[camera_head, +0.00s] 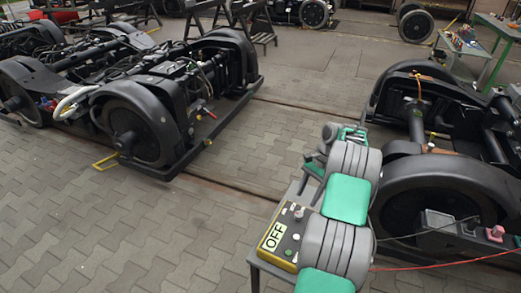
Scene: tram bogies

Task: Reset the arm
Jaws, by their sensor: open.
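My arm (347,195), grey with green pads, is folded in the lower middle right of the head view. Its far end, with my gripper (318,157), shows small beyond the upper links and partly behind them. The gripper is open, and I see nothing held in it; its fingers are hard to make out at this size. It is above and beyond the far edge of a small grey table.
A yellow and black control box (283,236) marked OFF, with a knob and green button, lies on the grey table (264,262) close to my arm. Bogies stand left (135,120) and right (440,200). A red cable (440,266) runs right. Paved floor (160,235) is clear at left.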

